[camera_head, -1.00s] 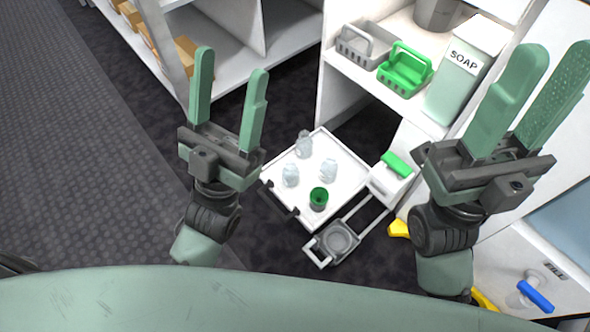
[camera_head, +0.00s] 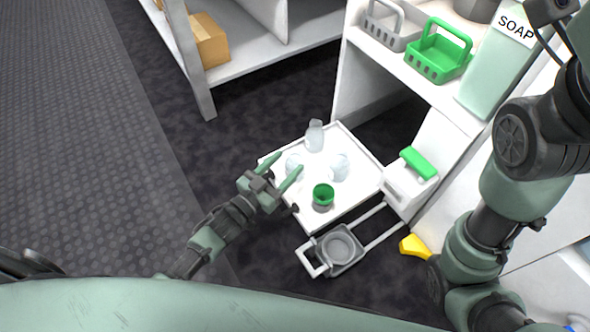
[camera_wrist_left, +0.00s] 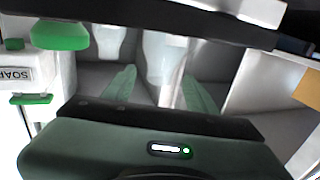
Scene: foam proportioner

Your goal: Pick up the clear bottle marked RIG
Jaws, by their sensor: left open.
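Three clear bottles stand on a white tray (camera_head: 352,200) in the head view: one at the back (camera_head: 314,136), one at the right (camera_head: 339,167), and one at the left (camera_head: 294,165). No RIG marking is legible on any of them. My left gripper (camera_head: 284,162) is open at the tray's left edge, its fingers pointing at the left bottle and partly covering it. In the left wrist view, a clear bottle (camera_wrist_left: 165,58) shows between and beyond the open fingers (camera_wrist_left: 162,88), and another (camera_wrist_left: 110,40) stands to its left. My right gripper is out of frame.
A green cup (camera_head: 323,195) stands near the tray's front corner. A grey round holder (camera_head: 340,248) is in front. A white dispenser with a green top (camera_head: 418,163) is at the right. Dark floor lies left.

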